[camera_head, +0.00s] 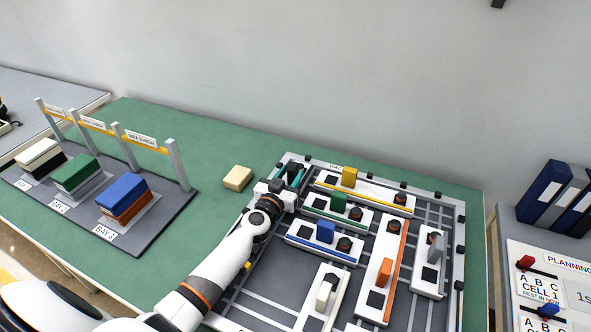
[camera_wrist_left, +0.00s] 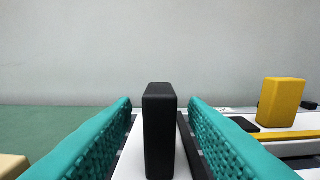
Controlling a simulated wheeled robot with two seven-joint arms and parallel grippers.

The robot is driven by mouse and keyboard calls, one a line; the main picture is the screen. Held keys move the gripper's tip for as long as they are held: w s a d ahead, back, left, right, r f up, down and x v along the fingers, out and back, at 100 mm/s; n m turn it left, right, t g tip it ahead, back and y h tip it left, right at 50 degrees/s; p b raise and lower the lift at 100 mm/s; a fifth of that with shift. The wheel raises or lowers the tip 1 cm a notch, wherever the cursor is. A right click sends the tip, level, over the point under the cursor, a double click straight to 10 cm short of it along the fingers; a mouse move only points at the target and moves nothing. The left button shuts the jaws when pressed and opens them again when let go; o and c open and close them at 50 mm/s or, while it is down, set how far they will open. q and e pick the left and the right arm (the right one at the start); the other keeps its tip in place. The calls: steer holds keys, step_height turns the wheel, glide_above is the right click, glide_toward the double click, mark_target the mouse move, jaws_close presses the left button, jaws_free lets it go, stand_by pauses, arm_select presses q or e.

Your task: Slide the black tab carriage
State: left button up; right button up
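The black tab (camera_wrist_left: 160,132) stands upright in the middle of the left wrist view, on a white carriage (camera_wrist_left: 130,155). My left gripper (camera_wrist_left: 161,104) has its two teal fingers on either side of the tab, with a visible gap on each side. In the head view my left gripper (camera_head: 290,177) is at the far left corner of the rail board (camera_head: 453,250). There it largely hides the black tab and its carriage. My right gripper is not in view.
Carriages with yellow (camera_head: 349,177), green (camera_head: 338,202), blue (camera_head: 326,232), orange (camera_head: 384,271), grey (camera_head: 435,247) and white (camera_head: 323,294) tabs share the board. A cream block (camera_head: 237,178) lies on the green table, left of the board. Stacked bays stand farther left.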

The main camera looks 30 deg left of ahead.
mark_target(295, 167)
arm_select(q)
steer(key=shift+w+a+b, duration=0.1)
steer(key=shift+w+b, duration=0.3)
steer(key=shift+w, duration=1.55)
jaws_close()
